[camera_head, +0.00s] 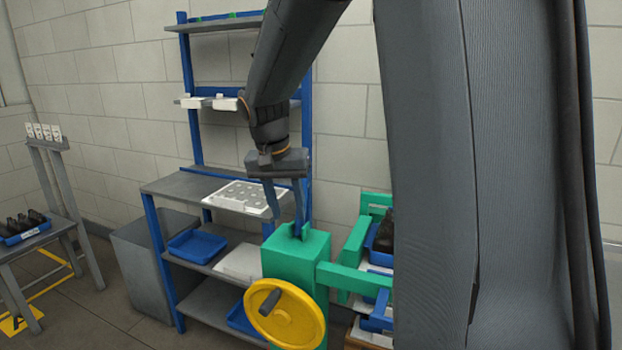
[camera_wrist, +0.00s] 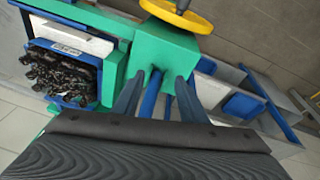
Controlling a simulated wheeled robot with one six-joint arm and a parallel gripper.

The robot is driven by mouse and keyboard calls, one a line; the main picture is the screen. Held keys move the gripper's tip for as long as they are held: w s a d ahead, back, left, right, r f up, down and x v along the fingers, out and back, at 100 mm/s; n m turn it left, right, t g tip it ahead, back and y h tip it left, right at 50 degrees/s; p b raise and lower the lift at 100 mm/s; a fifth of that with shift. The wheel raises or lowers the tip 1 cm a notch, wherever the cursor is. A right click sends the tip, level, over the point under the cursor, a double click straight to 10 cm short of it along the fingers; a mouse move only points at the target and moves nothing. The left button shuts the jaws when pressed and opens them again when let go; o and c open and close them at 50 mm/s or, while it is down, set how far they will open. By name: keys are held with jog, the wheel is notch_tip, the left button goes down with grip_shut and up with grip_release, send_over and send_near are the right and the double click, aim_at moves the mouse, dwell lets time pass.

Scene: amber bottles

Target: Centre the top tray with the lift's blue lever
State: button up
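The green lift (camera_head: 296,258) has a yellow handwheel (camera_head: 285,314) on its front. Its blue lever (camera_wrist: 151,95) rises from the top of the green housing. My gripper (camera_head: 287,214) is above the housing, pointing down at the lever. In the wrist view my gripper (camera_wrist: 161,76) has its fingers apart, with the lever between them, nearer the left finger; I cannot tell whether they touch. The top tray (camera_head: 372,244) is blue with dark bottles and sits in the green frame, partly hidden by my column. It also shows in the wrist view (camera_wrist: 94,101).
A grey shelf unit (camera_head: 172,187) with blue posts stands behind the lift and holds a white rack (camera_head: 237,197) and a blue bin (camera_head: 197,246). A lower blue tray (camera_head: 376,322) is in the lift. A side table (camera_head: 38,243) with bottles stands far left.

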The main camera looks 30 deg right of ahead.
jog(key=w+d+r+m, duration=0.1)
jog(key=d+r, duration=0.1)
jog(key=r, duration=0.1)
jog(key=w+d+r+m+h, duration=0.1)
jog(key=w+d+r+m, duration=0.1)
jog(key=r, duration=0.1)
jog(key=w+d+r+m, duration=0.1)
jog(key=w+d+r, duration=0.1)
jog(key=r, duration=0.1)
jog(key=shift+h+p, duration=0.3)
jog(key=shift+p, duration=0.1)
jog(key=shift+d+f+m, duration=0.1)
jog(key=shift+f+m, duration=0.15)
jog(key=shift+m, duration=0.05)
jog(key=p+x, duration=0.2)
jog(key=x, duration=0.5)
grip_shut()
